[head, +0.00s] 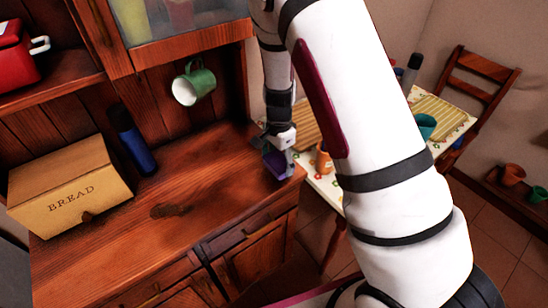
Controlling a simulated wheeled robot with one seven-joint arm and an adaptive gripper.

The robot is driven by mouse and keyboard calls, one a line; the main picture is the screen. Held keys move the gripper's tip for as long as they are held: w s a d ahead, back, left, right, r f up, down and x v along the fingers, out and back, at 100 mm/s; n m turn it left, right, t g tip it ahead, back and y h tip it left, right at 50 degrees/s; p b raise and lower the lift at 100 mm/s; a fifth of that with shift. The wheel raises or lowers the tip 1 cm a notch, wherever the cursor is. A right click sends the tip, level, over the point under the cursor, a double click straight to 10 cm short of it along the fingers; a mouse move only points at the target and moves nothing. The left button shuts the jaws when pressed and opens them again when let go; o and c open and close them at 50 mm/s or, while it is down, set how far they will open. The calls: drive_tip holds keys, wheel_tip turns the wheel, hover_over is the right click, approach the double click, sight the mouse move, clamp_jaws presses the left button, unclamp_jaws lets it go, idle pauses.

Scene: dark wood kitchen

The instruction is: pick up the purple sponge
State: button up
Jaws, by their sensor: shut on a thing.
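The purple sponge (274,164) is at the right end of the dark wood counter, close to its right edge, in the head view. My gripper (279,155) reaches down over it and is shut on it. The fingers hide part of the sponge. I cannot tell whether the sponge touches the counter or is a little above it.
A bread box (70,187) and a blue bottle (132,140) stand on the counter (190,215) at the left. A green mug (195,83) hangs under the cabinet. A table (325,188) with an orange cup (324,160) stands beyond the counter's right edge. The middle counter is clear.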

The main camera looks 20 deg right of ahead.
drive_tip(key=s+d+r, duration=0.1)
drive_tip(key=s, duration=1.1)
drive_tip(key=shift+s+d, duration=0.25)
drive_tip(key=shift+s, duration=0.15)
drive_tip(key=shift+r, duration=0.15)
drive_tip(key=c, duration=0.3)
drive_tip(key=shift+w, duration=0.1)
drive_tip(key=shift+c, duration=0.2)
